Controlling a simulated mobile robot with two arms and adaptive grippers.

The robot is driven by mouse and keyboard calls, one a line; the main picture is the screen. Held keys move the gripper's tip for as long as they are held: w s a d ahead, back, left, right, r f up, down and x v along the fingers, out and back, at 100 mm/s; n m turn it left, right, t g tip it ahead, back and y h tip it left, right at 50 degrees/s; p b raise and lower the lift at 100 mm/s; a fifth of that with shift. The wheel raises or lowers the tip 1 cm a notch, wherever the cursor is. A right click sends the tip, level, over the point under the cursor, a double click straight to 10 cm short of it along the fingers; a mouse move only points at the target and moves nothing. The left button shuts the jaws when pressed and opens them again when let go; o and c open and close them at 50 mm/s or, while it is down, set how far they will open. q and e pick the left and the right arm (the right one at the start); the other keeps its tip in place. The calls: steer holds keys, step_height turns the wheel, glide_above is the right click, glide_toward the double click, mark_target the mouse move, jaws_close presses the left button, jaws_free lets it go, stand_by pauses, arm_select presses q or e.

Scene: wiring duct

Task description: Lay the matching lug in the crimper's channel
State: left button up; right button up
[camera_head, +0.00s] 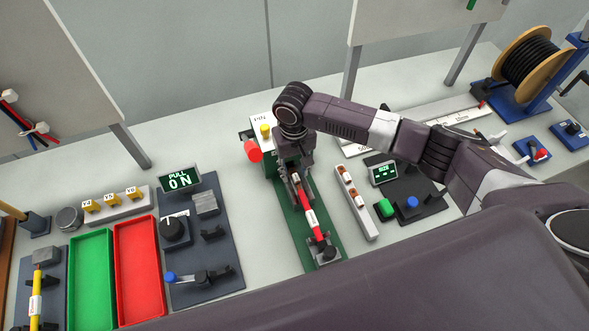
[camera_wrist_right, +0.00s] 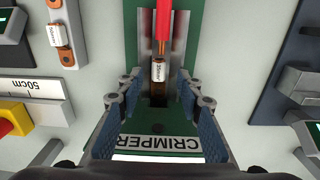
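The crimper is a green plate (camera_head: 292,228) with a dark channel, and its name label shows in the wrist view (camera_wrist_right: 148,143). A lug (camera_wrist_right: 157,70) with a white printed band and copper end sits in line with the channel. The bare end of a red cable (camera_wrist_right: 163,25) meets the lug's far end; how far it goes in I cannot tell. The cable (camera_head: 318,232) lies along the plate in the head view. My right gripper (camera_wrist_right: 158,101) is open, its fingers on either side of the channel near the lug, apart from it. My left gripper is not in view.
A white rack (camera_head: 364,218) with copper lugs stands right of the crimper. A size-display fixture (camera_head: 383,172) with green and blue buttons is beyond it. A red knob (camera_head: 253,151) is near the crimper's left. Green (camera_head: 91,234) and red (camera_head: 116,228) trays lie further left.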

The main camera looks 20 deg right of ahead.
step_height(320, 180, up, 12)
stand_by(0.4)
steer(key=shift+s+f, duration=0.1)
steer(key=shift+f, duration=0.05)
